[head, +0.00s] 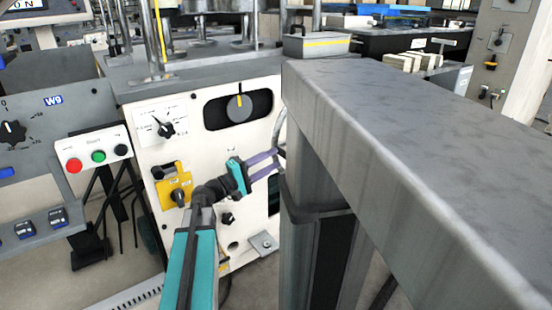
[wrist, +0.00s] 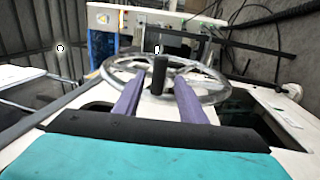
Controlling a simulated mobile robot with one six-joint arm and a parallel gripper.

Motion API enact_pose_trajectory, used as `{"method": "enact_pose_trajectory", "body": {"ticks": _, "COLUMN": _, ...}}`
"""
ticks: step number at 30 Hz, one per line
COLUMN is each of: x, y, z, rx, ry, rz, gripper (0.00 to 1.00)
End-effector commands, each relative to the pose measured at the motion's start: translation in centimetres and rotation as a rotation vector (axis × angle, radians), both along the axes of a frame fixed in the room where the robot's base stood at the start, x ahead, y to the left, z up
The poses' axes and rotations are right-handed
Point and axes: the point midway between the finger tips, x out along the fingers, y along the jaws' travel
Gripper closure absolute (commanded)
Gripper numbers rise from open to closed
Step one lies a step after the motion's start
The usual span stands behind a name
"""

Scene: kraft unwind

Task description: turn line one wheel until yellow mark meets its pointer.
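A metal handwheel (wrist: 215,92) with spokes and a black upright handle (wrist: 160,72) fills the middle of the wrist view. My gripper (wrist: 158,84) is open, its two purple fingers on either side of the handle's lower part with gaps showing.
The white panel also carries a black dial (head: 165,129) and a yellow plate (head: 174,186) with a black switch. A box with red, green and black buttons (head: 97,151) stands to its left. A large grey beam (head: 390,150) blocks the right side.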

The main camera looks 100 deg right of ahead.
Motion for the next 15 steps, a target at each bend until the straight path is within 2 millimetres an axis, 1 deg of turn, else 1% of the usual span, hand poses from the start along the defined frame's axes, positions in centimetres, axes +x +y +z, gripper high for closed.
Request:
{"method": "enact_pose_trajectory", "body": {"ticks": 1, "x": 0.8, "y": 0.4, "z": 0.0, "rx": 0.001, "ry": -0.001, "rz": 0.002, "gripper": 0.63}}
{"method": "enact_pose_trajectory", "body": {"ticks": 6, "x": 3.1, "y": 1.5, "z": -0.4, "rx": 0.002, "ry": 0.0, "rz": 0.003, "gripper": 0.63}}
{"method": "enact_pose_trajectory", "body": {"ticks": 15, "x": 6.9, "y": 3.3, "z": -1.2, "rx": 0.001, "ry": -0.002, "rz": 0.003, "gripper": 0.63}}
